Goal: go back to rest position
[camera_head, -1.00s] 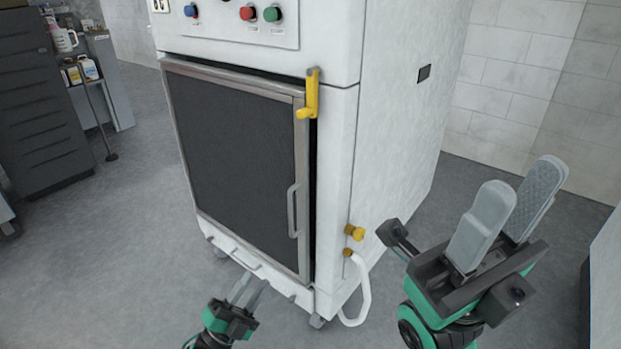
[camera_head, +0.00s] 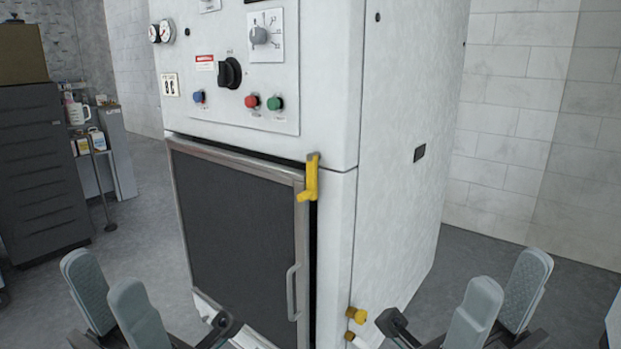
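My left gripper (camera_head: 112,300) is at the lower left of the head view, its two grey fingers pointing up with a narrow gap between them. My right gripper (camera_head: 497,305) is at the lower right, its fingers pointing up and spread apart with nothing between them. Neither gripper touches the white washer (camera_head: 395,190) that stands between and beyond them. The lower parts of both grippers are cut off by the bottom edge.
The washer's dark door (camera_head: 235,240) has a metal handle (camera_head: 292,292) and a yellow latch (camera_head: 311,180); a dark gap shows along its right edge. Yellow valves (camera_head: 356,315) are low on the corner. A dark cabinet (camera_head: 40,165) stands left. Floor is free on both sides.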

